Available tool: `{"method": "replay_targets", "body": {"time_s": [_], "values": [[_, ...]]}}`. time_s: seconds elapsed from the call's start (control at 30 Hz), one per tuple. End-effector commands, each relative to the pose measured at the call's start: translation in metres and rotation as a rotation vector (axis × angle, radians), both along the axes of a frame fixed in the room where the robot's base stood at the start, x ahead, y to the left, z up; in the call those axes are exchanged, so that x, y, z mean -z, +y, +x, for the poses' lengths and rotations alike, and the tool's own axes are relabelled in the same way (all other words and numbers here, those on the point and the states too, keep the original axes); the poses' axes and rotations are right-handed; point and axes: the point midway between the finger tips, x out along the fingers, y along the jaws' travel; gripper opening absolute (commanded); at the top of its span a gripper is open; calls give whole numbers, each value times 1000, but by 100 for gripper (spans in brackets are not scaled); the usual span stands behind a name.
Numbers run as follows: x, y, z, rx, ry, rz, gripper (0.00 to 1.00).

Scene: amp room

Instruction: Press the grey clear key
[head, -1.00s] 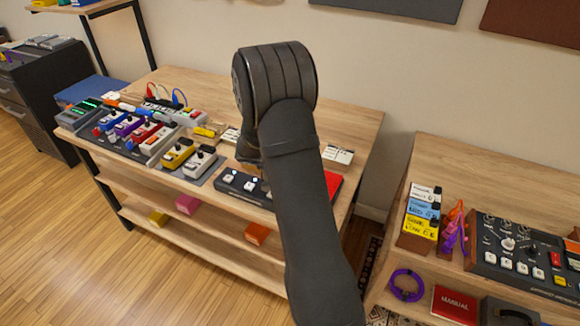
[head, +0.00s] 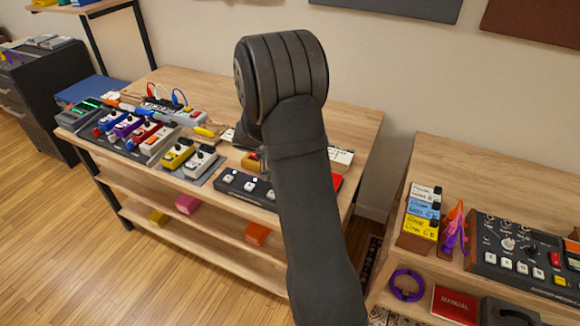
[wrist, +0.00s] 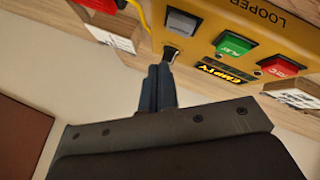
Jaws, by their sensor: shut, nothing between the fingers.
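In the wrist view a yellow looper box (wrist: 228,18) fills the top. It carries a grey key (wrist: 181,22), a green PLAY key (wrist: 234,46), a red REC key (wrist: 282,66) and a display reading EMPTY (wrist: 225,72). My gripper (wrist: 158,70) is shut and empty. In the picture its tips are just below the grey key, slightly to its left, with a small dark part of the box beside them. I see no contact with the key; the height between them is hard to tell. In the head view my arm hides the gripper and most of the looper.
Several pedals stand left on the wooden bench, including a yellow pedal (head: 177,154). A dark footswitch (head: 245,188) lies at the front edge. White labelled cards lie around the looper, including one in the wrist view (wrist: 110,36). A mixer (head: 525,255) sits on the right bench.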

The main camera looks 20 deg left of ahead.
Motion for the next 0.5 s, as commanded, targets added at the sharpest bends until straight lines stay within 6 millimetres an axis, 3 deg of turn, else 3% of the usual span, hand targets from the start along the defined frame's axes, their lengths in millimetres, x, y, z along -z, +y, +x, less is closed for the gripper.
{"method": "replay_targets", "body": {"time_s": [0.2,0.5], "values": [[-19,0,0,0,-1,2,0],[-22,0,0,0,1,0,0]]}}
